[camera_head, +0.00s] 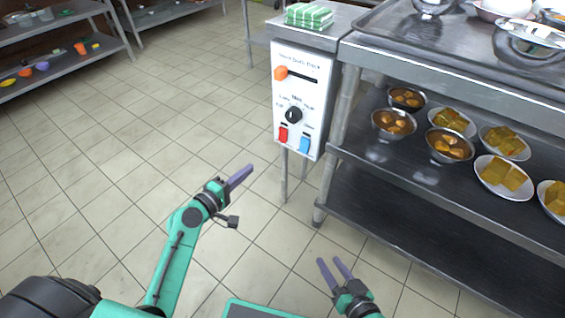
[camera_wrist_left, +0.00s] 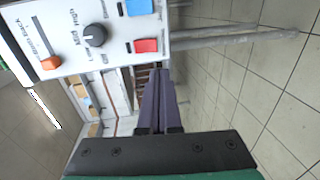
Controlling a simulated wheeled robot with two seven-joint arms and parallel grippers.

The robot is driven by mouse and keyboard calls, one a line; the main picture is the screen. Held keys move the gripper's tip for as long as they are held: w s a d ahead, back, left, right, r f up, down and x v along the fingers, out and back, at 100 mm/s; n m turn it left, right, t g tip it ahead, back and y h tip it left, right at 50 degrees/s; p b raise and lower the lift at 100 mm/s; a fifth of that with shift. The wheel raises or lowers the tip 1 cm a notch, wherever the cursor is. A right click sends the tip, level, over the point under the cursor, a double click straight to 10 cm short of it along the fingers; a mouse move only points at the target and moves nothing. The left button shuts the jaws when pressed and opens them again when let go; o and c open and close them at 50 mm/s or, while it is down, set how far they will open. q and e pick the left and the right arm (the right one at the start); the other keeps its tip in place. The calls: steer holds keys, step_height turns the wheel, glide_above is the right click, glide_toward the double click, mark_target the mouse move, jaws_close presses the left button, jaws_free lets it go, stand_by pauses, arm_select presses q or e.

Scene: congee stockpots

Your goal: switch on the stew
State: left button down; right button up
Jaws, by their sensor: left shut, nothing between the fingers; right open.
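A white control panel (camera_head: 309,95) hangs on the front of a metal stand. It has an orange slider knob (camera_head: 281,73) at the left end of its slot, a black rotary knob (camera_head: 294,115), a red switch (camera_head: 283,135) and a blue switch (camera_head: 305,143). In the left wrist view the panel lies sideways, with the red switch (camera_wrist_left: 145,46) just beyond my fingertips. My left gripper (camera_head: 240,177) is shut and empty, in front of and below the panel, apart from it. My right gripper (camera_head: 334,267) is open and empty over the floor, low in the head view.
A steel table (camera_head: 455,70) stands right of the panel, its shelf holding several bowls of stew (camera_head: 394,122) and plates of yellow food (camera_head: 503,177). Green-striped packets (camera_head: 308,16) lie above the panel. Shelves stand far left. The tiled floor is clear.

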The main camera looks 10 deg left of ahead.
mark_target(282, 141)
arm_select(q)
steer(key=b+x, duration=0.1)
steer(key=x, duration=0.3)
steer(key=b+x, duration=0.1)
steer(key=x, duration=0.3)
steer(key=b+x, duration=0.1)
steer(key=x, duration=0.4)
steer(key=shift+d+r, duration=0.25)
steer(key=shift+r, duration=0.1)
steer(key=shift+w+d, duration=0.2)
steer(key=shift+w, duration=0.25)
arm_select(e)
steer(key=f, duration=0.3)
steer(key=shift+a+f+t, duration=0.25)
steer(key=shift+f+t, duration=0.05)
steer(key=shift+t, duration=0.1)
